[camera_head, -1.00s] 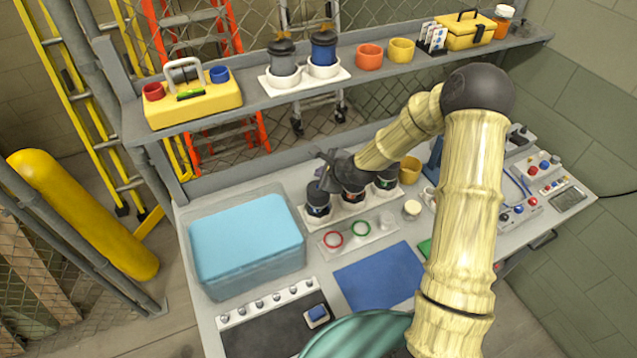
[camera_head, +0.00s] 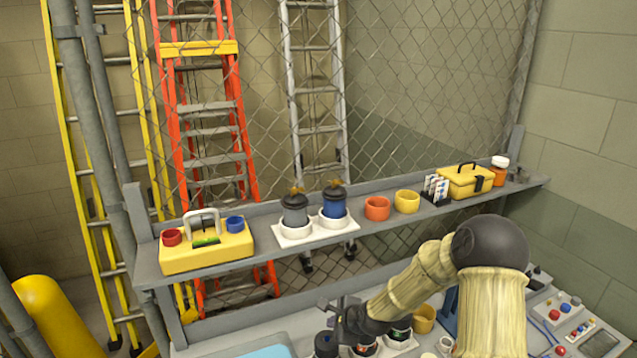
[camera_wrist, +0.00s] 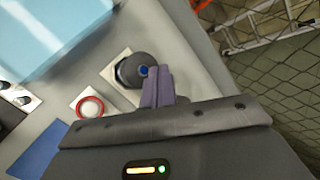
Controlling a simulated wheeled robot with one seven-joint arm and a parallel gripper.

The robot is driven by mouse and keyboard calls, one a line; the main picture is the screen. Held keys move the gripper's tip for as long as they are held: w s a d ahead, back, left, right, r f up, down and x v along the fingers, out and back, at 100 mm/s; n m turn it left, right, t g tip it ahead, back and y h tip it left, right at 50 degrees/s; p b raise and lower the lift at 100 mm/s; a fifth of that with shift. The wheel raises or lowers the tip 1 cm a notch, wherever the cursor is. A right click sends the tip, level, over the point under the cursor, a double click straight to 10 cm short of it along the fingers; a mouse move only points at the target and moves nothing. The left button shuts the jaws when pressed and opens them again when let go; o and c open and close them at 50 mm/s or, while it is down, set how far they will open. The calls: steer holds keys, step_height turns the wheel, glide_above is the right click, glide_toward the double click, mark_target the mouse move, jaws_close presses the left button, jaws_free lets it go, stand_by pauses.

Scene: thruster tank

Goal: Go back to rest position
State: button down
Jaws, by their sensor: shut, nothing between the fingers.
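One dark canister with a blue spot (camera_wrist: 130,69) stands in the rack just beyond the fingertips. I cannot tell from these views how far the fingers are above it.
The shelf (camera_head: 376,243) carries a yellow carrier, two thrusters in a white holder, orange and yellow cups and a yellow toolbox. A light blue bin (camera_wrist: 62,31) is on the bench. Chain-link fence and ladders stand behind.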

steer(key=s+d+r+n+g+h+b, duration=0.1)
steer(key=s+d+r+n, duration=0.1)
steer(key=s+n, duration=0.4)
steer(key=s+d+r+n+g+h+b, duration=0.2)
steer(key=s+d+n, duration=0.3)
steer(key=s, duration=0.5)
steer(key=s+d+r+n+g+h+b, duration=0.1)
steer(key=s+d+r+n, duration=0.2)
steer(key=s+n, duration=0.4)
steer(key=shift+s+d+r+h+b, duration=0.3)
steer(key=shift+s+d, duration=0.2)
steer(key=shift+s, duration=0.4)
